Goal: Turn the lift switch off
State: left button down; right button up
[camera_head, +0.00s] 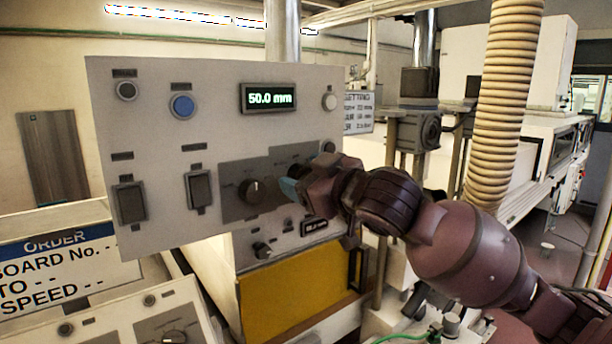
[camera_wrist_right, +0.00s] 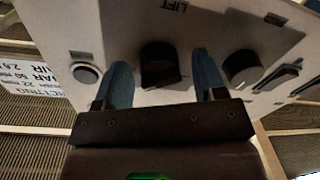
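The lift switch (camera_wrist_right: 160,66) is a black knob below an upside-down "LIFT" label in the right wrist view, on a light grey control panel (camera_head: 215,110). My right gripper (camera_head: 290,188) is at the lower right of this panel in the head view and hides the lift switch there. In the right wrist view its two blue fingers (camera_wrist_right: 164,82) are open, one on each side of the knob, with a narrow gap on both sides. The knob's exact setting cannot be read. My left gripper is not in view.
The panel also has a dial (camera_head: 251,190) close beside my right gripper, a blue button (camera_head: 182,106), two rocker switches (camera_head: 131,203) (camera_head: 199,190) and a display (camera_head: 269,97) reading 50.0 mm. A ribbed hose (camera_head: 503,95) hangs right. A lower panel (camera_head: 165,325) stands in front.

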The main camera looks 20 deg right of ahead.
jog(key=c, duration=0.8)
jog(key=shift+r+n+p, duration=0.2)
jog(key=shift+n+p, duration=0.8)
jog(key=shift+p, duration=0.15)
jog(key=shift+n+h+p, duration=0.3)
jog(key=shift+n+p, duration=0.85)
jog(key=shift+n, duration=0.05)
jog(key=shift+n+p, duration=0.6)
jog(key=shift+n, duration=0.3)
jog(key=shift+f+n+p, duration=0.1)
jog(key=shift+n+p, duration=0.4)
jog(key=shift+n, duration=0.6)
jog(key=shift+a+n, duration=0.1)
jog(key=shift+n, duration=0.9)
jog(key=o, duration=0.9)
jog(key=shift+f, duration=0.1)
jog(key=shift+s, duration=0.1)
